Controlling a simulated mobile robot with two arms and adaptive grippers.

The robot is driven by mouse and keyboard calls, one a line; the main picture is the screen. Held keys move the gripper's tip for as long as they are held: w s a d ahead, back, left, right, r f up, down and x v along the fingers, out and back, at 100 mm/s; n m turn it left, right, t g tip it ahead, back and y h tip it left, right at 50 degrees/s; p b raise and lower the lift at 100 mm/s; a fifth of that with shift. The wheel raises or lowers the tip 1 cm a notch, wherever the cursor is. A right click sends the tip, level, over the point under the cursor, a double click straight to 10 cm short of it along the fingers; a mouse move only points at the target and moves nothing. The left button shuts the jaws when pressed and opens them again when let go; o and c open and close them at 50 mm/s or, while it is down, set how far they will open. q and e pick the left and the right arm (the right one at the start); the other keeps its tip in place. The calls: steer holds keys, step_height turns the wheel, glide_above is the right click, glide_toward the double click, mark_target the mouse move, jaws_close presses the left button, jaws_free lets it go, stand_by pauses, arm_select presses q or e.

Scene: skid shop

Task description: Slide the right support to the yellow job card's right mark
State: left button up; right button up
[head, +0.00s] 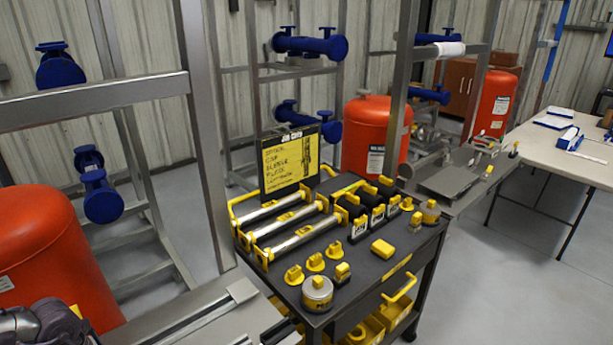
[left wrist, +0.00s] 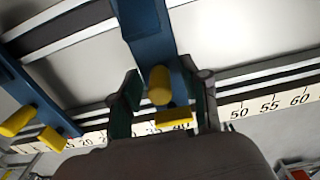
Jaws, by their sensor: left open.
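In the left wrist view, a blue support (left wrist: 146,30) with yellow knobs stands across pale rails, beside a number scale (left wrist: 270,104). It is the right-hand one of two in that picture, near the 40 on the scale. A second blue support (left wrist: 38,96) with yellow knobs is at the left. My left gripper (left wrist: 163,86) is open, with a finger on each side of the right support's yellow knob (left wrist: 159,86); contact cannot be told. A yellow card (head: 290,160) with dark writing stands on the cart in the head view; its marks are too small to read. My right gripper is not seen.
A dark cart (head: 375,267) holds yellow-ended rollers (head: 290,222) and several small yellow-topped parts. A grey bench (head: 190,315) lies along the bottom left, near my left arm. Red tanks (head: 375,128) and steel frames stand behind. A pale table (head: 555,145) is at right, with open floor before it.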

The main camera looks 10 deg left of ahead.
arm_select(q)
steer(key=shift+r+p, duration=2.1)
steer(key=shift+r, duration=1.4)
